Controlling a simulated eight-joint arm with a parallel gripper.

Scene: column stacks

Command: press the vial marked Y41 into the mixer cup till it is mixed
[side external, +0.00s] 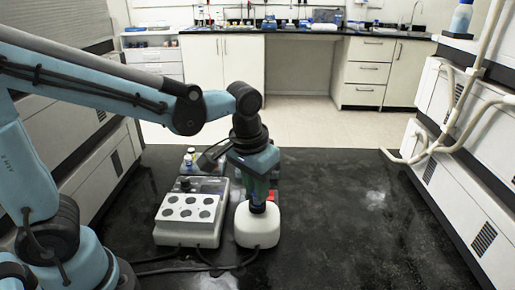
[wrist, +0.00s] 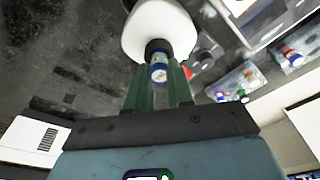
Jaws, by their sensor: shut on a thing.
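My gripper (side external: 257,198) points down over the white mixer (side external: 257,230) and is shut on a vial. In the wrist view the vial (wrist: 158,66) sits between the green fingers, with a blue band and a pale round marking too small to read, so I cannot confirm Y41. The vial's far end lines up with the dark cup (wrist: 157,45) on top of the white mixer (wrist: 160,22). It appears to be at or in the cup, but the depth is hard to tell. In the side view the fingers hide most of the vial.
A white block with several round grey wells (side external: 190,207) stands left of the mixer. Behind it, small vials (side external: 188,158) stand on a rack. In the wrist view a rack (wrist: 236,80) holds several coloured vials. The dark bench to the right (side external: 340,220) is clear.

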